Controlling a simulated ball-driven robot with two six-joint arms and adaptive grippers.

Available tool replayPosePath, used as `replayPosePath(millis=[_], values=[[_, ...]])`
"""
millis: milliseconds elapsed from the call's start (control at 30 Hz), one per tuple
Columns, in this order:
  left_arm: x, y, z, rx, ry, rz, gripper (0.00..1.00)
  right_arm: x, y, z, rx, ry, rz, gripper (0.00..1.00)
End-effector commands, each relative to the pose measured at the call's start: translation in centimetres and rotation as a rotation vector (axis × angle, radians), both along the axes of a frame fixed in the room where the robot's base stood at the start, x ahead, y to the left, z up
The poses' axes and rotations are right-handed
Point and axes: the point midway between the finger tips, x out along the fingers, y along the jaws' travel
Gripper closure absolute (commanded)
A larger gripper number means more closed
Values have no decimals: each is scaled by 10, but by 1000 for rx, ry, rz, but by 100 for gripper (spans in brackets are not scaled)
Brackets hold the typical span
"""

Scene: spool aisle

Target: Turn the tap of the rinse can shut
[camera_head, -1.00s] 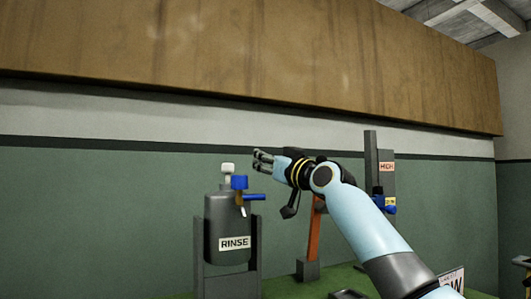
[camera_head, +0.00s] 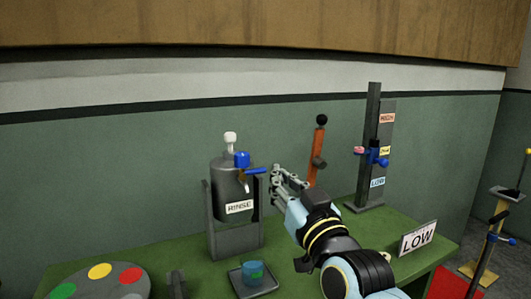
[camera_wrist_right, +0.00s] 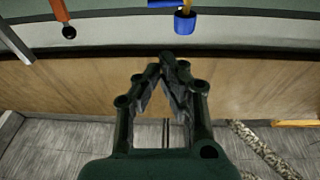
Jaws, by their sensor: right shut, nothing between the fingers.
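The grey rinse can (camera_head: 228,185), labelled RINSE, hangs in a dark stand on the green table. A cup (camera_head: 252,270) stands on a small tray (camera_head: 272,285) below the spout. My right gripper (camera_head: 275,182) is shut and empty, just right of the lever's end; in the head view I cannot tell whether they touch. In the right wrist view the fingertips (camera_wrist_right: 165,60) meet, with the blue cap (camera_wrist_right: 185,22) beyond them, apart in the picture. My left gripper is out of view.
An orange lever with a black knob (camera_head: 320,150) stands behind my right gripper. Farther right are a post with HIGH and LOW labels (camera_head: 388,140) and a LOW sign (camera_head: 418,239). A disc with coloured spots (camera_head: 100,287) lies at the front left.

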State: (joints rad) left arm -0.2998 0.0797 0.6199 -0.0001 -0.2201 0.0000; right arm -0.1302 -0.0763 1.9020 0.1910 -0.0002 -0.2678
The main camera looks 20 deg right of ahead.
Motion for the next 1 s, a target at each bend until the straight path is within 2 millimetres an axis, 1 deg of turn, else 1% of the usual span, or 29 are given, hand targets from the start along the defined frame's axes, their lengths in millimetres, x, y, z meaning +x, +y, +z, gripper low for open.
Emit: replayPosePath(millis=[33,133,267,300,400,600,1000], values=[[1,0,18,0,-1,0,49,11,-1,12,0,-1,0,100],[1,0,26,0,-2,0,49,33,-1,14,-1,-2,0,100],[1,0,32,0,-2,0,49,58,-2,16,-1,-1,0,100],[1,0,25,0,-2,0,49,64,-2,7,-1,0,0,100],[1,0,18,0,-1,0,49,75,-2,-4,-1,0,0,100],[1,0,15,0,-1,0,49,87,-3,-11,-1,-1,0,100],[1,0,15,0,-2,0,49,91,-3,-11,-1,-1,0,100]])
